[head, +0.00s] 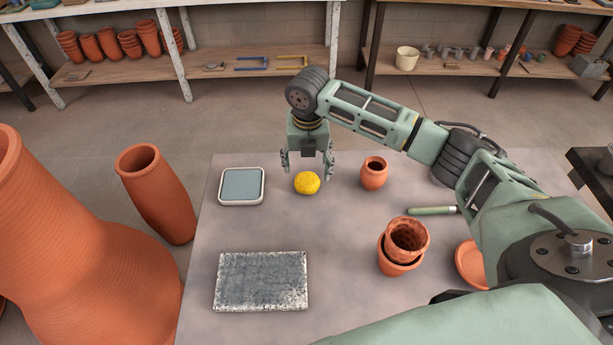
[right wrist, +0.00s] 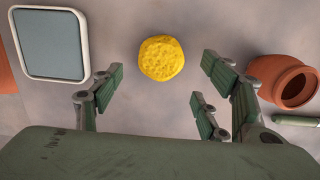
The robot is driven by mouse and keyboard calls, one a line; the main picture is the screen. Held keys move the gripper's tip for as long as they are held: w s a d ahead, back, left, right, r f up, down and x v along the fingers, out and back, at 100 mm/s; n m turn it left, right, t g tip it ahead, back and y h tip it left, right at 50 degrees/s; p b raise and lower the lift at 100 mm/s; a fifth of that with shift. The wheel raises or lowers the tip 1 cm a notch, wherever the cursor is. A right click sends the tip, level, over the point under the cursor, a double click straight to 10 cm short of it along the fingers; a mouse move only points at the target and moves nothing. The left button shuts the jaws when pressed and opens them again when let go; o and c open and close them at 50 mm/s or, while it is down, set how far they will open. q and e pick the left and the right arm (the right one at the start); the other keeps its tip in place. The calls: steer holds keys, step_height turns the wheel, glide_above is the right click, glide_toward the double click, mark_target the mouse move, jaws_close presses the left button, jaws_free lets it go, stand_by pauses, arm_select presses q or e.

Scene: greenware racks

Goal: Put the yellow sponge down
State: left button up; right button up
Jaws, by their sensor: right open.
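The yellow sponge (head: 307,183) is a small round porous piece resting on the grey table (head: 340,225), between the white-rimmed tray and a small clay pot. In the right wrist view the sponge (right wrist: 161,58) lies beyond the fingertips, between their lines, with clear gaps on both sides. My right gripper (head: 307,164) is open and points down above and just behind the sponge in the head view; its spread fingers (right wrist: 162,85) do not touch it. My left gripper is not in either view.
A white-rimmed tray (head: 241,201) stands left of the sponge and a small clay pot (head: 374,173) right. A speckled slab (head: 261,281), stacked pots (head: 404,240), a green-handled tool (head: 432,211) and a clay saucer (head: 471,262) are also there. Tall clay vessels (head: 156,193) stand at left.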

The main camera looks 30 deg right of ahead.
mark_target(307, 182)
steer(key=shift+s+a+r+b, duration=0.1)
steer(key=shift+s+r+b, duration=0.05)
steer(key=shift+r, duration=1.2)
steer(key=shift+s+r+b, duration=0.1)
steer(key=shift+r+b, duration=0.05)
steer(key=shift+r, duration=1.2)
